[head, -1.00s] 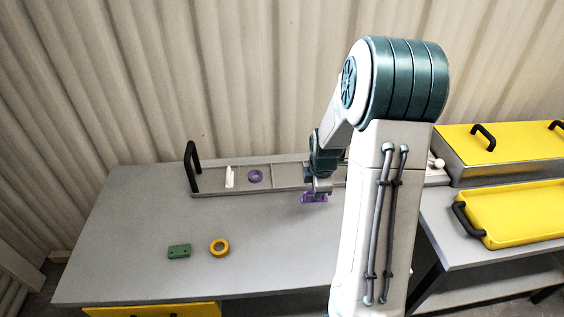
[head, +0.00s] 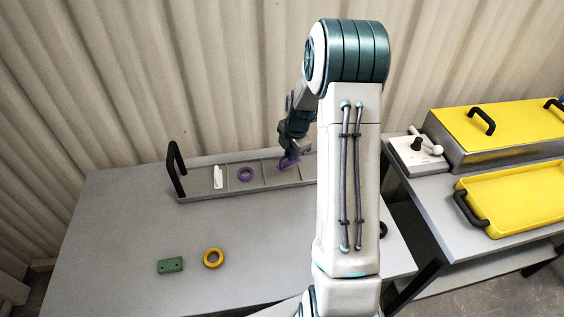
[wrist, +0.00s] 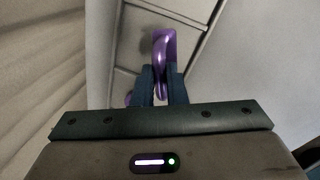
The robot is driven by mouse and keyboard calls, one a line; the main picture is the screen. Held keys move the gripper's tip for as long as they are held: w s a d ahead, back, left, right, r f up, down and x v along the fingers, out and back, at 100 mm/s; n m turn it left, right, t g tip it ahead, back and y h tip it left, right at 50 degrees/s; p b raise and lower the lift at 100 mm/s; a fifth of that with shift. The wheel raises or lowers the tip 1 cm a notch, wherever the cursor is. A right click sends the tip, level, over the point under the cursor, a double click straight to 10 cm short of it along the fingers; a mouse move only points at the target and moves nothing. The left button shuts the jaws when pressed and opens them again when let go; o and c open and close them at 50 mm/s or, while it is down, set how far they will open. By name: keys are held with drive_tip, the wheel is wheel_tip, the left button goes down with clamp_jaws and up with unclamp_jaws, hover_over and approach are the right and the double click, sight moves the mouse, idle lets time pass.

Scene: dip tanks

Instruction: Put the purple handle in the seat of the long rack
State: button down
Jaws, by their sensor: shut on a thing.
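My gripper (wrist: 161,84) is shut on the purple handle (wrist: 164,48), which sticks out beyond the fingers in the wrist view. In the head view the purple handle (head: 288,163) is over the long rack (head: 202,196), at a compartment right of the one with the purple ring (head: 246,174). I cannot tell whether the handle touches the rack floor. The long rack is a grey tray with dividers and a black end handle (head: 174,172). A white piece (head: 218,177) stands in a left compartment. My arm hides the rack's right end.
A green block (head: 170,265) and a yellow ring (head: 213,258) lie on the table's front part. The table's left side is clear. At the right stand a yellow-lidded tank (head: 500,125), a yellow tray (head: 520,205) and a white box with a black knob (head: 413,154).

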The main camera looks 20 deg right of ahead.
drive_tip(key=w+f, duration=0.1)
drive_tip(key=w+a, duration=0.1)
drive_tip(key=shift+w+a+f, duration=0.2)
drive_tip(key=shift+w+f, duration=0.2)
drive_tip(key=shift+s+b+x, duration=0.2)
drive_tip(key=shift+b+x, duration=0.1)
drive_tip(key=shift+x, duration=0.7)
drive_tip(key=shift+s+b+x, duration=0.2)
drive_tip(key=shift+b+x, duration=0.05)
drive_tip(key=shift+x, duration=0.7)
drive_tip(key=shift+f, duration=0.2)
drive_tip(key=shift+f, duration=0.15)
drive_tip(key=c, duration=1.5)
unclamp_jaws()
drive_tip(key=shift+o, duration=0.2)
